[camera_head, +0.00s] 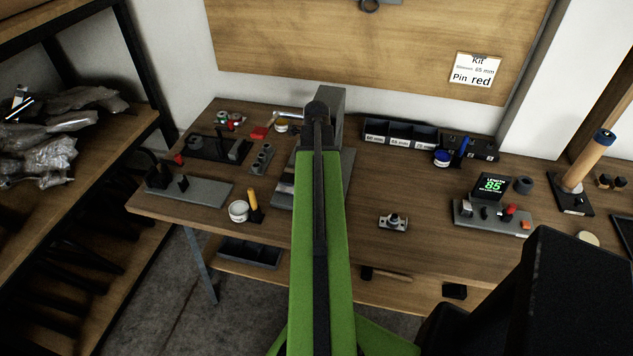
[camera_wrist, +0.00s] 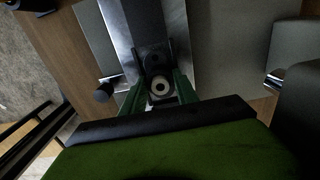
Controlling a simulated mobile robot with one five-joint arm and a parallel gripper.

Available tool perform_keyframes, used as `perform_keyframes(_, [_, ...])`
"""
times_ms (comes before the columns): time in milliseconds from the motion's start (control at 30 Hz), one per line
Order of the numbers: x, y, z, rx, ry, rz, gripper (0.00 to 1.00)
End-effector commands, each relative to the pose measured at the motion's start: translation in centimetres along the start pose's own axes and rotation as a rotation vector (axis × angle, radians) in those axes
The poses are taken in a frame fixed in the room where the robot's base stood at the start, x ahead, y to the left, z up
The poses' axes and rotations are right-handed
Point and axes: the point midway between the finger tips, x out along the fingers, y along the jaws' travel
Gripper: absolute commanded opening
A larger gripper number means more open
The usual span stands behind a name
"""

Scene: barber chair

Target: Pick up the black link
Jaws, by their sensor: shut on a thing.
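In the wrist view the green fingers of my gripper (camera_wrist: 161,76) are closed on a dark piece, taken as the black link (camera_wrist: 155,62), with a pale ring showing at its near end. The piece is over a bright metal strip, and I cannot tell whether it touches it. In the head view my arm runs up the middle of the picture and hides the gripper and the link. The arm's far end is in front of a grey upright block (camera_head: 334,101) on the bench.
The wooden bench (camera_head: 365,250) holds a black bin row (camera_head: 401,136), a base with a green "85" display (camera_head: 493,186), and a small bracket (camera_head: 393,222). A grey plate (camera_head: 195,192), a white cup (camera_head: 238,211) and a yellow-handled tool (camera_head: 253,202) stand left. The bench's middle right is fairly clear.

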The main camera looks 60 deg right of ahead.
Motion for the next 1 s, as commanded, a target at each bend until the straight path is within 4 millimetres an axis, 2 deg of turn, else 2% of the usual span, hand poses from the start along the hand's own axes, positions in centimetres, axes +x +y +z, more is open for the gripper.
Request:
perform_keyframes(167, [-0.4,0.0,0.0,0.000,0.000,0.000,0.00])
perform_keyframes(633, [-4.6,0.0,-0.1,0.001,0.000,0.000,0.00])
perform_keyframes(833, [-5.9,0.6,-2.5,0.003,0.000,0.000,0.00])
perform_keyframes(1000, [-8.0,1.3,-5.5,0.005,0.000,0.000,0.00])
